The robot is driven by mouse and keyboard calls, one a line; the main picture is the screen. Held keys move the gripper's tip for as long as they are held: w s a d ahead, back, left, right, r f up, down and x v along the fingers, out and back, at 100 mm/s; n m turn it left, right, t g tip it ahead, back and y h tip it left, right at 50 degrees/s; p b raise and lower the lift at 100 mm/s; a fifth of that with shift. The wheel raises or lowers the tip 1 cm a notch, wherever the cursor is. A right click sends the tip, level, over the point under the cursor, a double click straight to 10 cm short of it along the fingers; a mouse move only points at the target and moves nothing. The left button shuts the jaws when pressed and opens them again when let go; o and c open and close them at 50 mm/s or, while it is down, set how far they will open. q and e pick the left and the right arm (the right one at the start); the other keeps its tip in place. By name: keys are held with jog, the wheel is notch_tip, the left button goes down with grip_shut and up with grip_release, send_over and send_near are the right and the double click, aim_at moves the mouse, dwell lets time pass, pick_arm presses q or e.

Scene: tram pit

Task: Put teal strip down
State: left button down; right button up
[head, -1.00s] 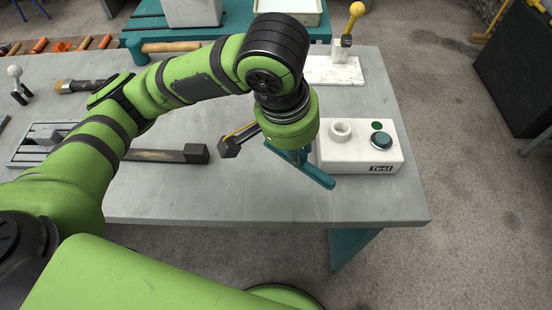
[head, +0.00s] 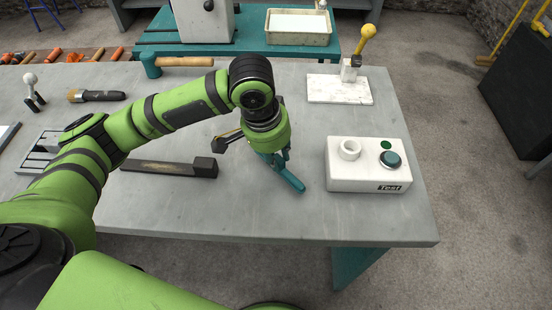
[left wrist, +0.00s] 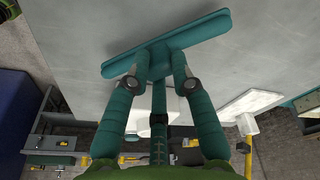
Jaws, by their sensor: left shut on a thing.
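The teal strip (head: 290,179) is at my left gripper (head: 273,158), over the grey bench top (head: 260,210), left of the white test box. In the left wrist view the strip (left wrist: 170,43) is a long bar lying across the fingertips, with a short stem between them. My left gripper (left wrist: 160,78) is shut on the strip there. In the head view the wrist hides part of the strip. I cannot tell whether the strip touches the bench. My right gripper is not in view.
The white test box (head: 358,182) with a teal button stands right of the gripper. A white plate with a yellow-knobbed lever (head: 340,92) stands behind. The bench front is clear.

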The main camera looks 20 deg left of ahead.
pick_arm(q)
jog(key=shift+f, duration=1.2)
jog(key=c, duration=1)
grip_release()
jog(key=shift+c, duration=0.2)
notch_tip(320, 180, up, 12)
jog(key=s+a, duration=0.1)
jog(key=s, duration=0.1)
jog(key=shift+a, duration=0.25)
jog(key=shift+f, duration=0.1)
